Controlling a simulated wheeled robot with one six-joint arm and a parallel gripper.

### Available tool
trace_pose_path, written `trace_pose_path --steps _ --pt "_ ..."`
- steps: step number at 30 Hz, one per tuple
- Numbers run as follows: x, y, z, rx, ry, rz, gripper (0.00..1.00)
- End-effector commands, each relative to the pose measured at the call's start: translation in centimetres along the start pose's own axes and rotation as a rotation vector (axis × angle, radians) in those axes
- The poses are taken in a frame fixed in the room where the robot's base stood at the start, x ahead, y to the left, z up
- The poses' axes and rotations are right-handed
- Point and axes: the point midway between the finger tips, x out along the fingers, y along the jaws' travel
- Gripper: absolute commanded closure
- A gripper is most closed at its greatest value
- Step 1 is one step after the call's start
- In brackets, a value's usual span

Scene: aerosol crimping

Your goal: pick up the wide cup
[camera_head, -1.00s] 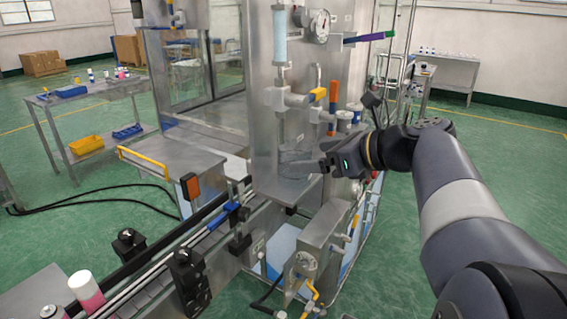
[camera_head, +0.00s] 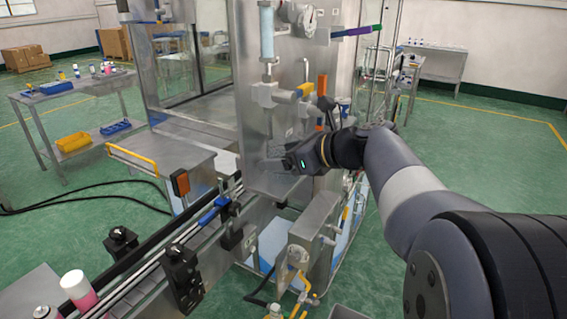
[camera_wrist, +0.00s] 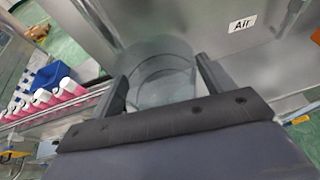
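The wide cup (camera_wrist: 162,78) is clear and glass-like. In the wrist view it stands in front of a grey metal panel, between the two fingers of my gripper (camera_wrist: 162,72). One finger is on each side of the cup, with what looks like a narrow gap; I cannot tell whether either one touches it. In the head view my gripper (camera_head: 272,161) is at the metal machine's front, low beside its upright panel. The cup is too faint and covered to make out clearly there.
The upright metal panel (camera_head: 285,100) rises close behind my gripper, with valves and a gauge (camera_head: 308,20). A conveyor (camera_head: 170,240) runs to the lower left. In the wrist view, several pink-and-white cans (camera_wrist: 68,88) stand left, and an "Air" label (camera_wrist: 242,24) is on the panel.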

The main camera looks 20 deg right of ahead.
Motion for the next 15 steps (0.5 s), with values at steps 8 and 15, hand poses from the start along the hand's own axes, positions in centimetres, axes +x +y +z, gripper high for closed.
trace_pose_path --steps 8,15 --pt "-0.03 0.00 0.01 0.000 0.000 0.000 0.47" --pt "-0.03 0.00 0.02 0.000 0.000 0.000 0.63"
